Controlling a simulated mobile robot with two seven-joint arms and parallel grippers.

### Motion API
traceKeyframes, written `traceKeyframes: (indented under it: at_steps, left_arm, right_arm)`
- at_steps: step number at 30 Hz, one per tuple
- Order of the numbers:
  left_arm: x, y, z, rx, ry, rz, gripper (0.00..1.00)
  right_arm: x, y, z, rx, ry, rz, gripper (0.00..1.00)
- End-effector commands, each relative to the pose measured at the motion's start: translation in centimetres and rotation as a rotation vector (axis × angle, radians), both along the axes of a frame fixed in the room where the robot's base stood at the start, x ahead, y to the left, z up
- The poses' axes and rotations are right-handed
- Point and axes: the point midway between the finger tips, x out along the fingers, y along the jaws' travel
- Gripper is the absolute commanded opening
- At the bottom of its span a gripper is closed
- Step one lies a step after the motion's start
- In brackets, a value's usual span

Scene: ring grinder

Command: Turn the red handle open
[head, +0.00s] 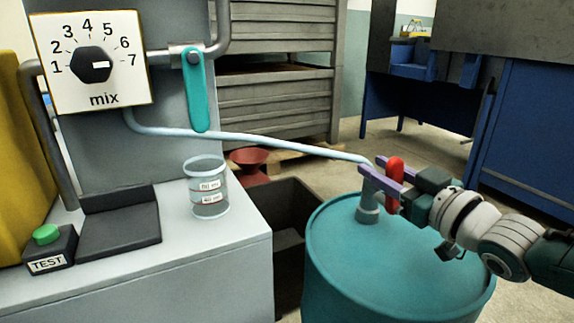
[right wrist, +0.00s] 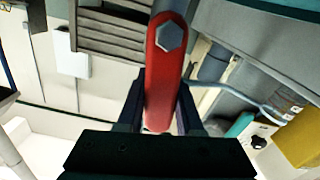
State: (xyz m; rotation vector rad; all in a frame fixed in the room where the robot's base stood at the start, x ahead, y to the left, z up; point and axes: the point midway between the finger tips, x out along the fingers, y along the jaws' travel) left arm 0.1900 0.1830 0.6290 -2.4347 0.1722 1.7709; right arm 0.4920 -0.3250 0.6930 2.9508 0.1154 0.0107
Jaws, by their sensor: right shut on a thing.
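The red handle (head: 394,180) stands upright at the pipe fitting on top of the teal barrel (head: 330,235). In the right wrist view the red handle (right wrist: 164,80) runs up between the fingers, with a grey hex bolt at its upper end. My right gripper (head: 388,174) comes in from the right and is shut on the handle, its purple fingers on either side of it. In the right wrist view my right gripper (right wrist: 160,105) has the handle's lower part between its fingers. My left gripper is not in view.
A pale pipe (head: 250,138) runs from the mix dial panel (head: 125,80) to the barrel. A teal handle (head: 197,95) hangs on the upper pipe. A clear beaker (head: 207,187), a black scale (head: 120,228) and a TEST button box (head: 48,252) are on the grey bench.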

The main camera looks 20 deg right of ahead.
Motion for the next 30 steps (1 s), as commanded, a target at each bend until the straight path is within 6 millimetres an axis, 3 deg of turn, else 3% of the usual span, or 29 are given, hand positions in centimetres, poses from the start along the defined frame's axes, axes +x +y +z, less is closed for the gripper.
traceKeyframes:
  at_steps: [20, 21, 28, 30]
  left_arm:
    - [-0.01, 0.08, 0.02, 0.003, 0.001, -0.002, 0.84]
    - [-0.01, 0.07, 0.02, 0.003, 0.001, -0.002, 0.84]
    - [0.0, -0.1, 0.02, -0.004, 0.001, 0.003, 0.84]
    - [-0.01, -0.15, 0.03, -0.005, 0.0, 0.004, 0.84]
  right_arm:
    - [0.04, -0.39, 0.14, 0.064, 0.002, 0.001, 0.0]
    - [0.04, -0.39, 0.14, 0.064, 0.002, 0.001, 0.37]
    - [0.03, -0.38, 0.09, 0.063, 0.003, 0.0, 0.63]
    - [0.03, -0.38, 0.08, 0.063, 0.004, 0.0, 0.65]
